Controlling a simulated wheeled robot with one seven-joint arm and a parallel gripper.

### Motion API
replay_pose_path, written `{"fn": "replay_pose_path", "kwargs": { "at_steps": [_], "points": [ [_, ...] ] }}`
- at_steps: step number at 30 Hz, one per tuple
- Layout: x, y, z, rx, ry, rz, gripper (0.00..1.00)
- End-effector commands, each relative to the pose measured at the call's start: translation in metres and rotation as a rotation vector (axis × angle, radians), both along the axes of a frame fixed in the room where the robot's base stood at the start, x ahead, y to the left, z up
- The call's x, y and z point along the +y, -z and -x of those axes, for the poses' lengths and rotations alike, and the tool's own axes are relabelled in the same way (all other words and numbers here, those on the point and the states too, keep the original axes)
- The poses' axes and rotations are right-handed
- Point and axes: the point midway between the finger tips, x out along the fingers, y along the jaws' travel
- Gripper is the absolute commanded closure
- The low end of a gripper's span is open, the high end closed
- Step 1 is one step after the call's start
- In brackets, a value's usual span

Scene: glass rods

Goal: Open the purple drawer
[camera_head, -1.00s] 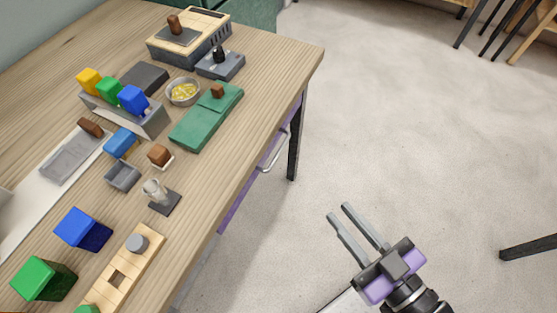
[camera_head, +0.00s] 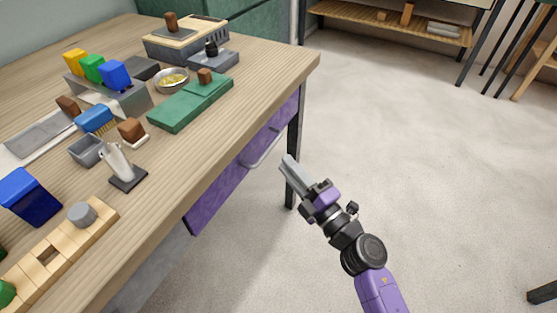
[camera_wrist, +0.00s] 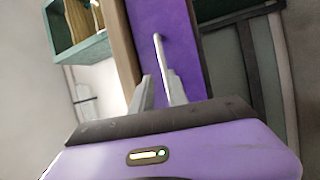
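The purple drawer (camera_head: 222,186) is set in the side of the wooden table, under its top. Its front looks flush with the table. A pale metal bar handle (camera_head: 264,152) stands out from it. My gripper (camera_head: 288,165) is in front of the drawer, just right of the handle in the head view, pointing towards it. In the wrist view, the handle (camera_wrist: 159,48) runs up the purple front (camera_wrist: 180,45), just beyond my two fingers (camera_wrist: 158,92). The fingers are apart with a gap between them and hold nothing. Whether one touches the handle I cannot tell.
A dark table leg (camera_head: 293,165) stands behind my gripper. The floor (camera_head: 420,160) to the right is clear.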

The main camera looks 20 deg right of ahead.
Motion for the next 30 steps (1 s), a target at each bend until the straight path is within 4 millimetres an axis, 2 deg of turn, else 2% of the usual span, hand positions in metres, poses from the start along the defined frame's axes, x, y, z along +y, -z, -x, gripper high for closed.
{"fn": "replay_pose_path", "kwargs": {
  "at_steps": [5,19,30],
  "points": [
    [0.007,0.005,-0.005,0.007,-0.013,0.055,0.80],
    [0.022,-0.006,-0.065,0.007,-0.013,0.052,0.80],
    [0.023,-0.008,-0.073,0.007,-0.012,0.052,0.80]
  ]
}}
